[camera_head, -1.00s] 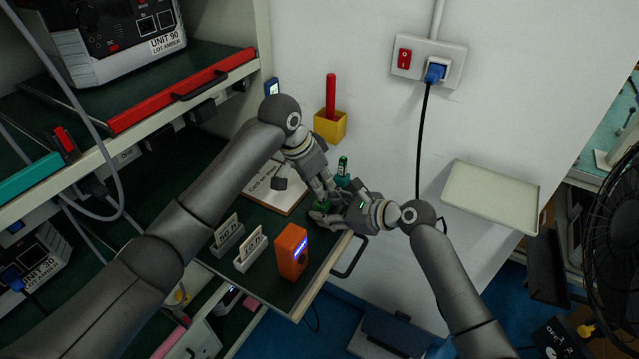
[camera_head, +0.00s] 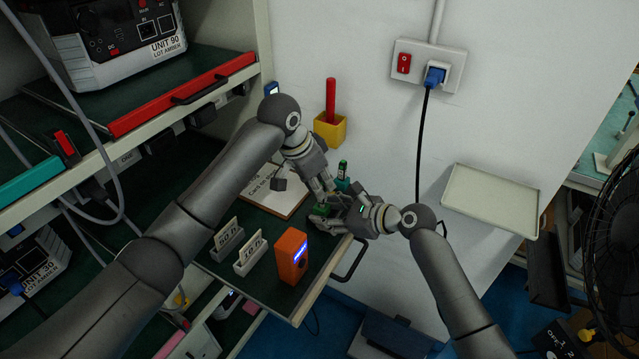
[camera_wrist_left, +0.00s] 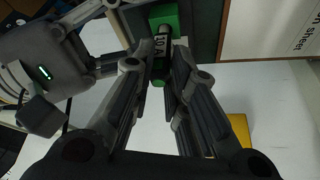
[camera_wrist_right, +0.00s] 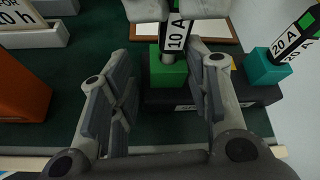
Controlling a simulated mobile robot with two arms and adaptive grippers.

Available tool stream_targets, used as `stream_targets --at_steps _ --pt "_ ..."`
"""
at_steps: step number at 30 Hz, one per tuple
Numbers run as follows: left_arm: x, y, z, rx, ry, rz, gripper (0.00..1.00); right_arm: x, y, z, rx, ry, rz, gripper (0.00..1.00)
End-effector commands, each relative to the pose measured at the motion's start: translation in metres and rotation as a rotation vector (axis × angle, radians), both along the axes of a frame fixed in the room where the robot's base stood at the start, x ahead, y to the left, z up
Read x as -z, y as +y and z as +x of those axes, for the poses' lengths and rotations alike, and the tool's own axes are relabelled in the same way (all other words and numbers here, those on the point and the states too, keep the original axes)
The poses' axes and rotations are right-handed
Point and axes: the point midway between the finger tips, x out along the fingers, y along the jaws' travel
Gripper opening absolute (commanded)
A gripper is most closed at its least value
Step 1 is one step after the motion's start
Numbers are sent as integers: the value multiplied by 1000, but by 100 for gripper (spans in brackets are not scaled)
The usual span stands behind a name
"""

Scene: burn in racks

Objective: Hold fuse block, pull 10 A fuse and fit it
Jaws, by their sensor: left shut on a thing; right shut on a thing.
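The 10 A fuse (camera_wrist_right: 177,32), dark with a white label, stands over a green socket (camera_wrist_right: 168,72) of the dark fuse block (camera_wrist_right: 245,88). Its lower end meets the socket; I cannot tell how deep it sits. My left gripper (camera_head: 328,196) is shut on the fuse, which also shows between its fingers in the left wrist view (camera_wrist_left: 161,45). My right gripper (camera_wrist_right: 165,85) is shut on the fuse block, its fingers either side of the green socket. A 20 A fuse (camera_wrist_right: 292,42) stands in the teal socket (camera_wrist_right: 266,68) beside it.
An orange box (camera_head: 291,256) with a lit display and two labelled stands (camera_head: 249,254) are on the green shelf near its front edge. A printed sheet (camera_head: 278,192) lies behind. A yellow cup (camera_head: 330,127) with a red rod hangs on the wall.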

Motion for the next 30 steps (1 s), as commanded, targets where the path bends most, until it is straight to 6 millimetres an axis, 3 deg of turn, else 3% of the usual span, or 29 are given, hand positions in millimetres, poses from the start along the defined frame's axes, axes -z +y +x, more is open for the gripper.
stream_targets --at_steps 1,30 --pt "1 0 0 0 0 0 0 12 -3 -3 -2 17 -18 17" --pt "-30 0 0 0 0 0 0 12 -3 -4 -2 17 -18 17"
